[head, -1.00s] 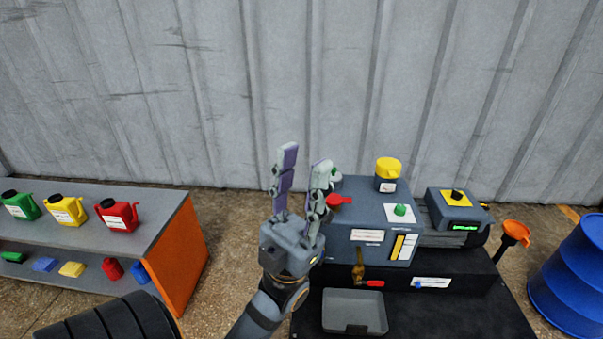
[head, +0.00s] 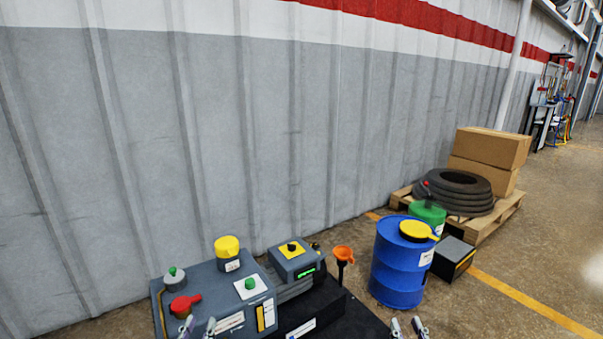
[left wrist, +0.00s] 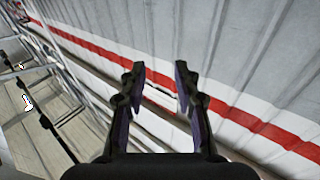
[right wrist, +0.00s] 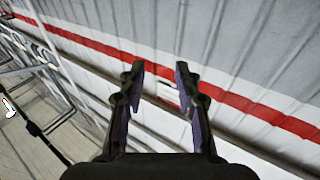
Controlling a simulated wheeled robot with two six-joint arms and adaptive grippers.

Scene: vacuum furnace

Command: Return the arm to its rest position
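My left gripper (head: 198,327) shows only its fingertips at the bottom edge of the head view, in front of the grey vacuum furnace (head: 205,285). In the left wrist view the left gripper (left wrist: 159,80) has its two fingers apart, with nothing between them but the distant wall. My right gripper (head: 408,327) shows its fingertips at the bottom edge, right of the furnace. In the right wrist view the right gripper (right wrist: 160,80) is also open and empty. Both arms are otherwise below the head view.

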